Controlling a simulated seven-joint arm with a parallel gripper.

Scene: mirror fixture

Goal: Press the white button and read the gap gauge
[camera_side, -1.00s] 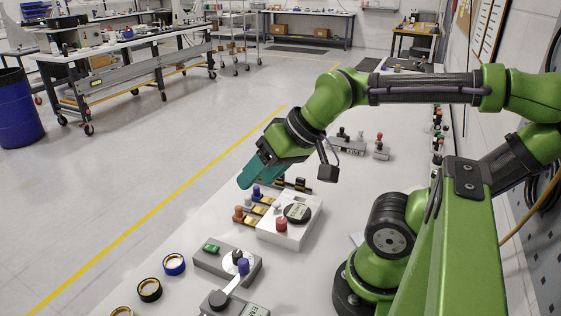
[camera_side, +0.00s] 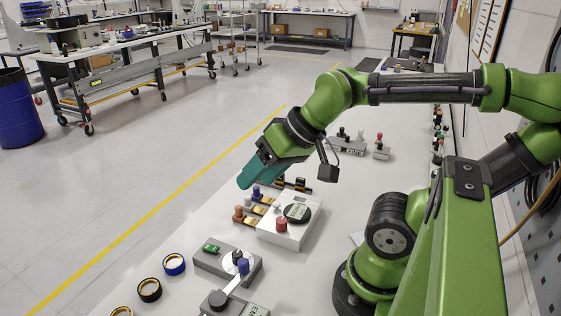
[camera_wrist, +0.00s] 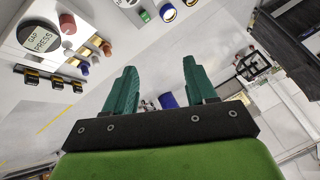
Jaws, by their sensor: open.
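A white box (camera_side: 287,234) on the bench carries a round dark gap gauge (camera_side: 297,212), a red knob (camera_side: 281,223) and a small white button (camera_side: 277,207). In the wrist view the gauge (camera_wrist: 40,38) shows the words "GAP PRESS" and no number that I can make out. The red knob (camera_wrist: 67,23) is beside it, with the white button (camera_wrist: 68,44) near it. My gripper (camera_side: 249,176) hangs beyond the box in the side view, apart from it. In the wrist view its teal fingers (camera_wrist: 160,66) are spread with nothing between them.
Several coloured pegs and gold-and-black blocks (camera_side: 258,209) stand beside the box. A grey fixture (camera_side: 217,261) with a green button and a lever is nearer. Blue (camera_side: 174,264) and black (camera_side: 149,289) rings lie on the bench. Small fixtures (camera_side: 347,145) stand farther back.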

